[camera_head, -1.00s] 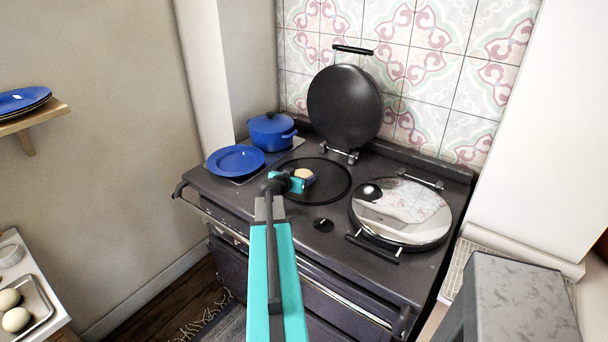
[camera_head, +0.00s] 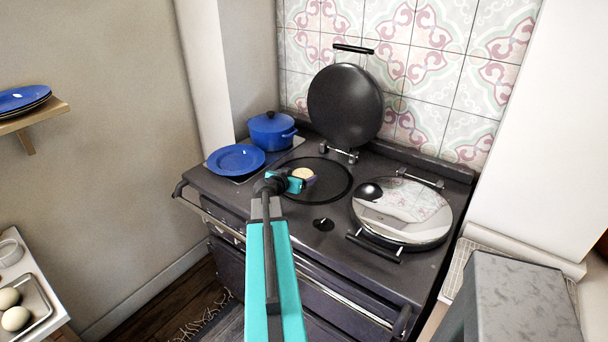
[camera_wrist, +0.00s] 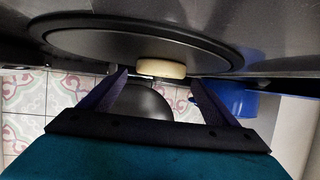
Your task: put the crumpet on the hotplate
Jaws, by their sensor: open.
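The crumpet (camera_head: 303,174) is a small pale round lying on the dark round hotplate (camera_head: 333,190), left of the plate's middle. It also shows in the wrist view (camera_wrist: 161,69), flat against the hotplate (camera_wrist: 90,50). My gripper (camera_head: 299,184) is over the left part of the hotplate, just in front of the crumpet. In the wrist view its two dark fingers (camera_wrist: 158,85) are spread, with a gap between each fingertip and the crumpet's sides. The head view hides much of the fingers.
The hotplate's dark lid (camera_head: 345,105) stands raised behind it. A shiny closed lid (camera_head: 402,212) covers the right plate. A blue plate (camera_head: 236,160) and a blue pot (camera_head: 271,131) stand at the stove's left. A grey block (camera_head: 510,305) is at the front right.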

